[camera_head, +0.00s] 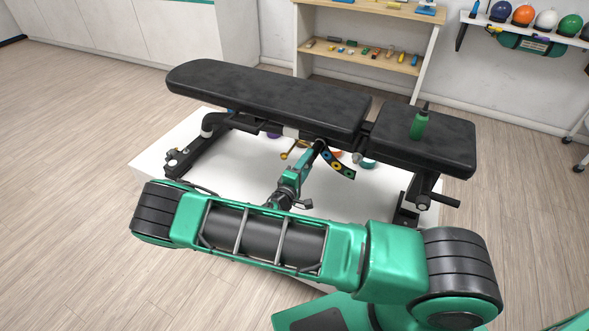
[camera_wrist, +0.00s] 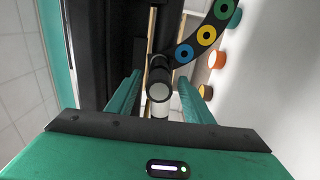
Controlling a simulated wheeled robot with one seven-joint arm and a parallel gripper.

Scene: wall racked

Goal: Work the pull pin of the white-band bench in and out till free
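The black padded bench (camera_head: 270,95) stands on a low white platform, with a white band (camera_head: 290,131) on its frame under the long pad. A short dark cylinder with a pale end, which looks like the pull pin (camera_wrist: 159,90), points toward the wrist camera. My gripper (camera_head: 305,165) reaches under the bench from the front; in the wrist view (camera_wrist: 168,92) its two green fingers stand apart on either side of the cylinder. A gap shows at the right finger; contact at the left one is unclear. How far the pin sits in its hole is hidden.
A curved black plate with coloured rings (camera_wrist: 206,36) lies just right of the fingers, with coloured knobs (camera_wrist: 217,59) beyond. A wooden shelf (camera_head: 365,57) and a ball rack stand behind. The left floor is clear.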

